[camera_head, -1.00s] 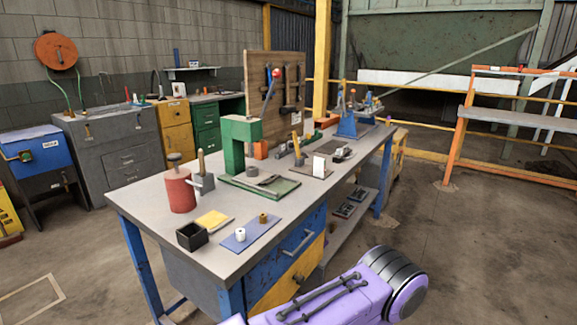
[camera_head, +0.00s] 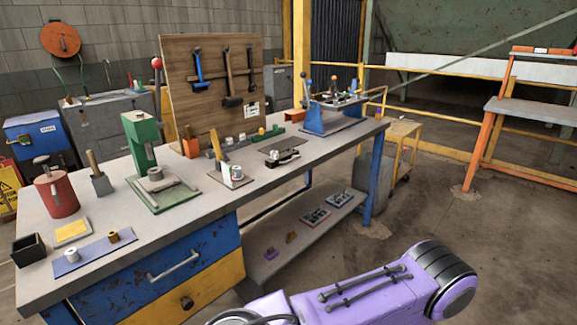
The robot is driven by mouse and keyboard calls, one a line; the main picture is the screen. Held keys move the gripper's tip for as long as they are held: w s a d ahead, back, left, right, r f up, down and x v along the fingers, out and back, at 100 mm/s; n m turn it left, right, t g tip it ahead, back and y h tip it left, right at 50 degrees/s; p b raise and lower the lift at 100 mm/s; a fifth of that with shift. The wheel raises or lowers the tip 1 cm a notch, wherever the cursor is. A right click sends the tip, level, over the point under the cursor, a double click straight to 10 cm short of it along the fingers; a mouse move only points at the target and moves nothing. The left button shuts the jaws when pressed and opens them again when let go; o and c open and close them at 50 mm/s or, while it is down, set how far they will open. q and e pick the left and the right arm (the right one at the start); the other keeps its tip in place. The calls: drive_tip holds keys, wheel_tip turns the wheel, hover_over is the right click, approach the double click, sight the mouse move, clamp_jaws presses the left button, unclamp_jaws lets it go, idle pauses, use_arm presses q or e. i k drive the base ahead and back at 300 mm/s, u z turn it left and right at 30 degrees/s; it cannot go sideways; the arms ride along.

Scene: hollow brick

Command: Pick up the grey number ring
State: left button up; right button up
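I cannot tell for certain which item is the grey number ring; no number is readable at this size. Several small round pieces stand on the workbench (camera_head: 212,205). A grey round piece (camera_head: 155,173) sits on the base of the green press (camera_head: 141,142). A pale grey, ring-like piece (camera_head: 71,255) and a brass-coloured one (camera_head: 113,236) stand on the blue mat (camera_head: 92,256) at the near left. A whitish round piece (camera_head: 237,173) stands on a mat near the middle. Neither gripper is in view; a purple arm link of mine crosses the bottom right.
A red can (camera_head: 56,196), a black box (camera_head: 28,249) and a yellow pad (camera_head: 73,231) crowd the left end. A tool board (camera_head: 180,80) stands at the back. A blue stand (camera_head: 335,115) is at the far end. Open floor (camera_head: 400,220) lies right of the bench.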

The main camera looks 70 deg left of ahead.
sight(237, 171)
drive_tip(key=i, duration=0.55)
drive_tip(key=u, duration=2.75)
